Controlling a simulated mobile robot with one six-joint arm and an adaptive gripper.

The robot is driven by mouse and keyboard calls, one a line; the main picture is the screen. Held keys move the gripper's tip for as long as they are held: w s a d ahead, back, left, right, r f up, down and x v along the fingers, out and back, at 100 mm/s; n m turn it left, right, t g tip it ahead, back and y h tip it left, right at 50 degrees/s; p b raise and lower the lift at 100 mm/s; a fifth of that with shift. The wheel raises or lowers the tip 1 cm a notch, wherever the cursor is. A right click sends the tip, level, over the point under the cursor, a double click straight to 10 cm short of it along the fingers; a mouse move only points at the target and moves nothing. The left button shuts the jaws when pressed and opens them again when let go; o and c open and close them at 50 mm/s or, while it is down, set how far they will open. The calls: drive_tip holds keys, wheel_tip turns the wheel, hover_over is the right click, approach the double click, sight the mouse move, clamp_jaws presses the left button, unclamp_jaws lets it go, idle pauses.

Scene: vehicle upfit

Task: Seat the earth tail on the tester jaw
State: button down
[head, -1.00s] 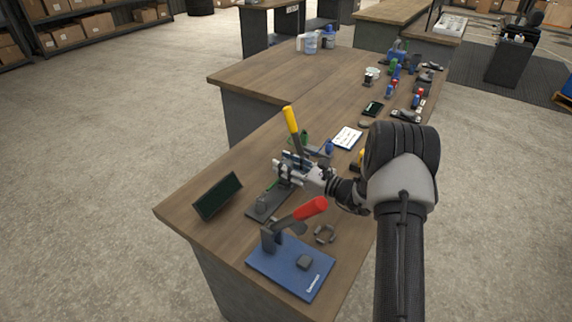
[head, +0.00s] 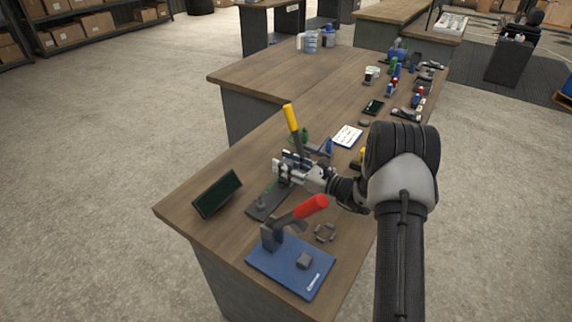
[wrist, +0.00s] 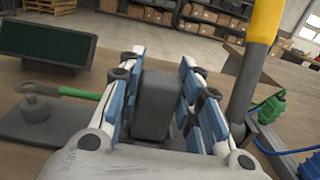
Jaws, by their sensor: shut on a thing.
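The earth tail shows as a green cable (wrist: 78,93) with a dark ring-like end at its left, close to the short post (wrist: 36,108) on the dark tester plate (head: 262,208). I cannot tell whether that end touches the post. My gripper (head: 285,172) is shut on a dark grey block (wrist: 153,105), and the green cable runs behind my left finger toward it. The block appears to be the tail's held end; the join is hidden. The gripper is above the far end of the plate, beside the upright yellow-handled lever (head: 291,120).
A dark display (head: 218,194) stands left of the plate. A blue press (head: 290,265) with a red handle (head: 311,207) sits in front, with a grey ring-shaped part (head: 325,233) nearby. A white card (head: 347,136) and several tools lie farther back. The left table area is clear.

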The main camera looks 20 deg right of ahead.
drive_tip(key=shift+f+b, duration=0.45)
idle(1.4)
drive_tip(key=c, duration=1.5)
unclamp_jaws()
drive_tip(key=shift+o, duration=0.2)
drive_tip(key=shift+s+d, duration=0.1)
drive_tip(key=shift+s, duration=0.05)
drive_tip(key=shift+v, duration=1.55)
drive_tip(key=o, duration=0.5)
drive_tip(key=shift+o, duration=0.2)
